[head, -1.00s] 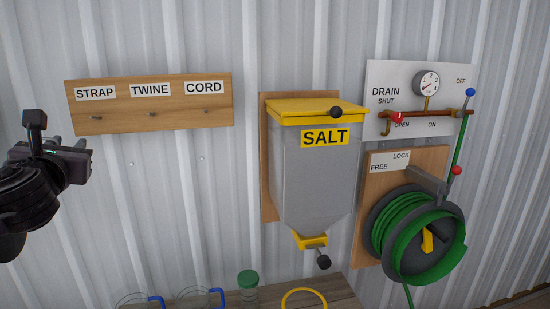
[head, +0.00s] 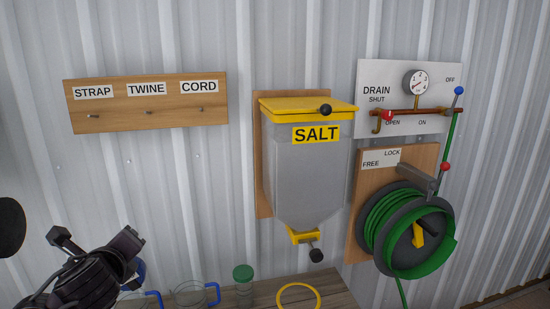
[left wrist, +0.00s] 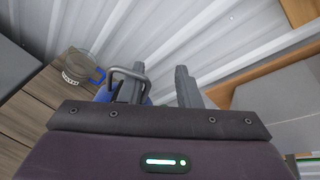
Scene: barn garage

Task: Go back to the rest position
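My left gripper (head: 95,243) is low at the left of the head view, below the wooden hook board and just left of the jugs. It is empty, and its two fingers stand apart in the left wrist view (left wrist: 158,82). A blue part shows just behind the fingers there; I cannot tell whether it touches them. My right gripper is in neither view.
A wooden shelf (head: 335,290) holds clear jugs (head: 190,294) with blue handles, a green-lidded jar (head: 243,288) and a yellow ring (head: 298,296). The hook board (head: 145,103), salt hopper (head: 308,175), drain panel (head: 375,70) and green hose reel (head: 407,232) hang on the wall.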

